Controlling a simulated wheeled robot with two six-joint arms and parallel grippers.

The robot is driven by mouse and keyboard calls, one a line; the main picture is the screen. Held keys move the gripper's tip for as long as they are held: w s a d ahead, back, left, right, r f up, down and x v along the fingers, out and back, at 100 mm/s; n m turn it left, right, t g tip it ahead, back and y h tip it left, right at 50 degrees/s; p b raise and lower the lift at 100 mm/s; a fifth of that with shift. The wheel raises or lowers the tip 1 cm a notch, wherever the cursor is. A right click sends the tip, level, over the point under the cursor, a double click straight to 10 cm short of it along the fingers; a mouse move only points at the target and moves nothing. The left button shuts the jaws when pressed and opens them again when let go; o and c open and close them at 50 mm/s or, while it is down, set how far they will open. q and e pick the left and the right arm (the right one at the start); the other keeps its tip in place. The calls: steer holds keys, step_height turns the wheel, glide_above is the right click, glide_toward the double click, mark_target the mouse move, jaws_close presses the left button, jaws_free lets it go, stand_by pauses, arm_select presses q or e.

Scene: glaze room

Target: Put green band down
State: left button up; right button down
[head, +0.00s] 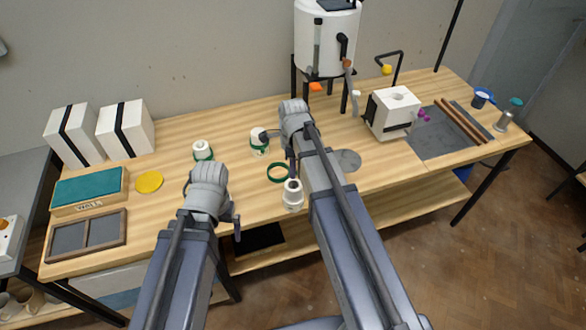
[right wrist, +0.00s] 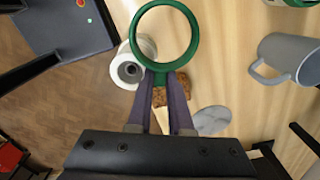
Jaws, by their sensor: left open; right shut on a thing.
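The green band (head: 278,173) is a ring held flat above the wooden table. My right gripper (head: 291,168) is shut on its edge; the right wrist view shows the band (right wrist: 164,5) between the fingertips (right wrist: 160,72). A white bottle-shaped pot (head: 292,196) without a visible band stands beside the band, near the table's front edge; it also shows in the right wrist view (right wrist: 130,71). Two other white pots, one at left (head: 203,151) and one behind (head: 259,146), have green bands around them. My left gripper (head: 237,226) is open and empty near the front edge.
A grey mug (right wrist: 292,58) and a brown block (right wrist: 172,90) lie close to the right gripper. A grey disc (head: 347,160) is to its right. A yellow disc (head: 149,182) and framed tray (head: 86,235) are at left. Bare wood lies between.

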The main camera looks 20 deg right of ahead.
steer(key=shift+s+f+b, duration=0.25)
steer(key=shift+f+b, duration=0.1)
steer(key=shift+b, duration=0.05)
steer(key=shift+s+a, duration=0.1)
steer(key=c, duration=0.8)
jaws_free()
steer(key=shift+s, duration=0.1)
steer(key=shift+c, duration=0.2)
steer(key=shift+w+r+p, duration=0.25)
steer(key=shift+r+p, duration=0.35)
steer(key=shift+p, duration=0.2)
step_height(320, 180, up, 12)
steer(key=p, duration=1.2)
steer(key=shift+w, duration=0.2)
steer(key=s+a+n, duration=0.6)
steer(key=s+n, duration=0.2)
steer(key=n, duration=0.5)
steer(key=s+a+n+h, duration=0.1)
steer(key=s+a+n, duration=0.5)
steer(key=n, duration=0.7)
steer(key=shift+s+a, duration=0.15)
steer(key=shift+s, duration=0.75)
